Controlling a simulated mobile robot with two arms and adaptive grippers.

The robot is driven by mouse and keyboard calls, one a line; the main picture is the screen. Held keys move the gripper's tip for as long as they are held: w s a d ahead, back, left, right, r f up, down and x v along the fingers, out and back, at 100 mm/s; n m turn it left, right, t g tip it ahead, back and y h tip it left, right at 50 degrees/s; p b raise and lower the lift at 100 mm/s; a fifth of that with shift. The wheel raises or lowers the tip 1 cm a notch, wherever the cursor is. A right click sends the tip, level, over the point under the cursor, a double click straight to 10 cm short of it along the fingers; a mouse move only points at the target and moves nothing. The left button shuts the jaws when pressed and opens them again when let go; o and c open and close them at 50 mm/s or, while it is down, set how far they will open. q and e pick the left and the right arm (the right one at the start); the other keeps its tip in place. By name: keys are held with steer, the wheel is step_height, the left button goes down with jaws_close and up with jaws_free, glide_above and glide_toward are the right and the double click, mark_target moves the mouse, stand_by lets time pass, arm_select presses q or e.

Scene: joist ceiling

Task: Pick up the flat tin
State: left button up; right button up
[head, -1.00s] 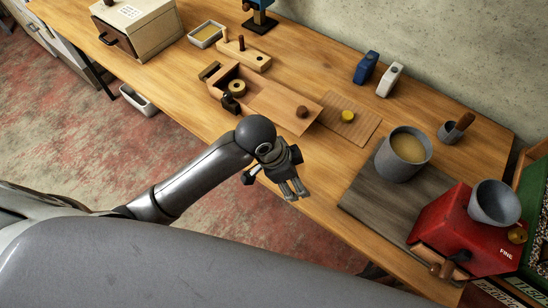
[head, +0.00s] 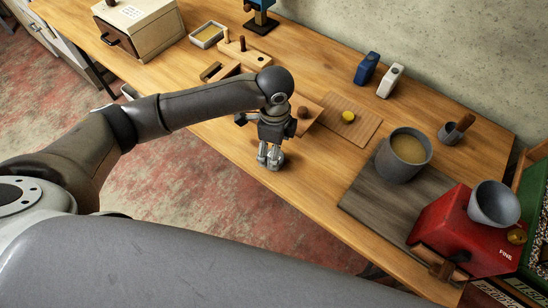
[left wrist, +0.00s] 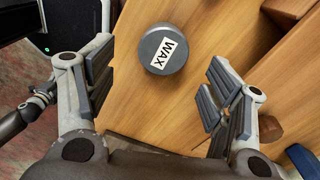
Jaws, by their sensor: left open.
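A flat, round, dark grey tin (left wrist: 163,48) with a white "WAX" label lies on the wooden bench top in the left wrist view. My left gripper (left wrist: 160,82) is open and empty, with its fingers spread wide. The tin shows beyond and between the fingers, slightly nearer the left one, with no finger touching it that I can see. In the head view my left gripper (head: 269,158) points down over the bench near its front edge, and it largely hides the tin there. My right gripper is not in view.
A wooden box is partly hidden behind my arm. A board with a yellow disc (head: 348,116) lies right of the gripper. Farther right are a grey pot (head: 403,154) on a dark mat (head: 365,200) and a red grinder (head: 450,225). Bench between gripper and mat is clear.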

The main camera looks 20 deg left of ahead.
arm_select(q)
steer(key=shift+w+f+p, duration=0.15)
steer(key=shift+f+p, duration=0.25)
steer(key=shift+f, duration=2.6)
steer(key=c, duration=1.1)
